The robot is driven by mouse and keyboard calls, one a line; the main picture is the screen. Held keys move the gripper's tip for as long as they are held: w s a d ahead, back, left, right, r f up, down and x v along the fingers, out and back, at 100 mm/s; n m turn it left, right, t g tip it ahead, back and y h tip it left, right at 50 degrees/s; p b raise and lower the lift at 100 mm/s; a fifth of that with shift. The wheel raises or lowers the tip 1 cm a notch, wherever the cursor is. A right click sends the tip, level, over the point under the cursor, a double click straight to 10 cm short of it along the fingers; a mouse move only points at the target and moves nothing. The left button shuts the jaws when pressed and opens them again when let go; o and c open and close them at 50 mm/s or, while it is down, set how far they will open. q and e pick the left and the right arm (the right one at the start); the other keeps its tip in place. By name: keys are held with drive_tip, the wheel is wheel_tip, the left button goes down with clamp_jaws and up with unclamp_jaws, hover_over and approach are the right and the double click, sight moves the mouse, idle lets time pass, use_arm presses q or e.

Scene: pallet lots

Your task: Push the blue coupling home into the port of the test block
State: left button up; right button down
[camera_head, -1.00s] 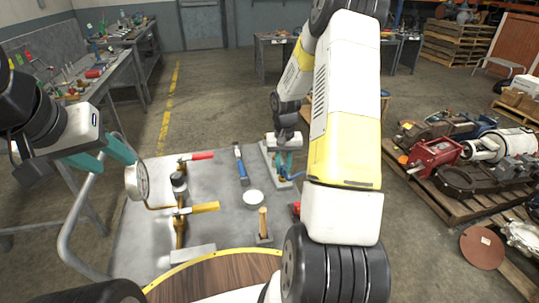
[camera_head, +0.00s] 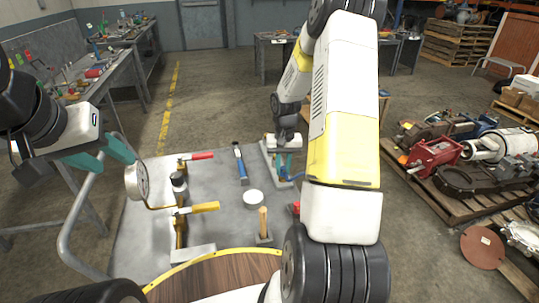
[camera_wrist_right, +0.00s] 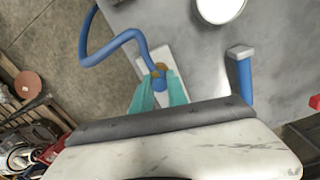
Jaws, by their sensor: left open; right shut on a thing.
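My right gripper (camera_head: 284,168) is shut on the blue coupling, low over the pale test block (camera_head: 267,158). In the right wrist view, the blue coupling (camera_wrist_right: 160,84) sits between the teal fingertips (camera_wrist_right: 160,90), with a blue hose (camera_wrist_right: 126,37) curving away from it. A small brass-coloured part (camera_wrist_right: 160,68) shows right beside the coupling, over the pale block (camera_wrist_right: 184,82). I cannot tell how deep the coupling sits in the port. My left gripper (camera_head: 118,160) is open and empty, near the round gauge at the table's left side.
The gauge (camera_head: 137,181) joins brass pipework with a red-handled valve (camera_head: 201,156) and a yellow-handled valve (camera_head: 205,207). Loaded pallets stand on the right.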

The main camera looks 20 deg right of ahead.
drive_tip(key=shift+f, duration=0.3)
drive_tip(key=c, duration=1.2)
unclamp_jaws()
drive_tip(key=shift+c, duration=0.2)
drive_tip(key=shift+r, duration=0.1)
wheel_tip(320, 180, up, 8)
drive_tip(key=shift+f, duration=0.2)
